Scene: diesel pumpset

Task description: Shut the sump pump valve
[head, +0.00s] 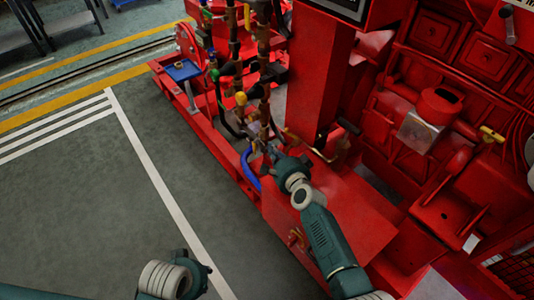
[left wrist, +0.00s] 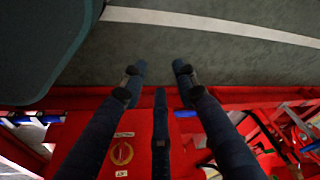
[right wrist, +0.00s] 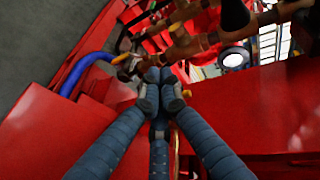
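My right gripper (head: 268,148) is low among the pipes at the near end of the red pumpset. In the right wrist view its fingertips (right wrist: 161,78) are together, just short of a brass valve fitting (right wrist: 126,64) and brass pipework (right wrist: 195,45). I see nothing between the fingers. Which fitting is the sump pump valve I cannot tell. In the left wrist view, a round brass-coloured part (left wrist: 122,153) sits on a red panel between small white labels. My left gripper (left wrist: 158,72) is open and empty; its fingers reach over the red edge toward the floor.
A blue hose (head: 248,168) curves beside the right gripper. A red post (head: 320,70) and the red engine (head: 440,105) stand to the right. A red box (head: 345,215) lies under my right arm. The grey floor (head: 80,200) at left is clear.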

